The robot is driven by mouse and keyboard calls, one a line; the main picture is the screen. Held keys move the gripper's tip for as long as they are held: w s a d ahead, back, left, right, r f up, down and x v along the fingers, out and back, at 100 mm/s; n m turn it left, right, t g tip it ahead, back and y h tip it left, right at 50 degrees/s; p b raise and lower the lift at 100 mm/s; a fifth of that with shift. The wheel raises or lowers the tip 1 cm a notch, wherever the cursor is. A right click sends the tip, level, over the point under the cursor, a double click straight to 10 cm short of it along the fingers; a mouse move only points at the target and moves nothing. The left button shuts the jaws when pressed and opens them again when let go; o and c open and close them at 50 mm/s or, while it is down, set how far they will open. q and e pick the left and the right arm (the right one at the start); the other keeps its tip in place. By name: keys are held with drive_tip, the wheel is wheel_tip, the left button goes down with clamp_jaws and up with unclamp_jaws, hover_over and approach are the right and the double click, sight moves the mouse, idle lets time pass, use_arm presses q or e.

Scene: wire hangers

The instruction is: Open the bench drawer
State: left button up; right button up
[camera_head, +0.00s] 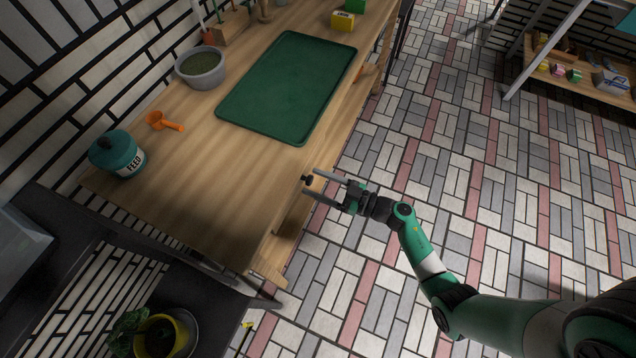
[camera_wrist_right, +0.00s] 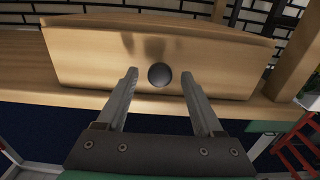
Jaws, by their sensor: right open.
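The wooden bench (camera_head: 190,190) runs along the left of the head view. Its drawer front (camera_wrist_right: 90,60) is a pale wooden panel in the right wrist view, with a round dark knob (camera_wrist_right: 159,75) at its middle. The knob also shows as a small dark spot at the bench's front edge in the head view (camera_head: 307,180). My right gripper (camera_head: 312,181) is open, with one finger on each side of the knob and a gap to each; it also shows in the wrist view (camera_wrist_right: 160,86). No opening of the drawer is visible. My left gripper is out of view.
On the bench are a green tray (camera_head: 290,85), a teal feed tin (camera_head: 118,153), an orange scoop (camera_head: 165,121) and a grey bowl (camera_head: 201,68). A potted plant (camera_head: 157,338) stands at the lower left. The tiled floor (camera_head: 450,150) in front of the bench is clear.

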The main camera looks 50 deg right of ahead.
clamp_jaws()
idle(1.3)
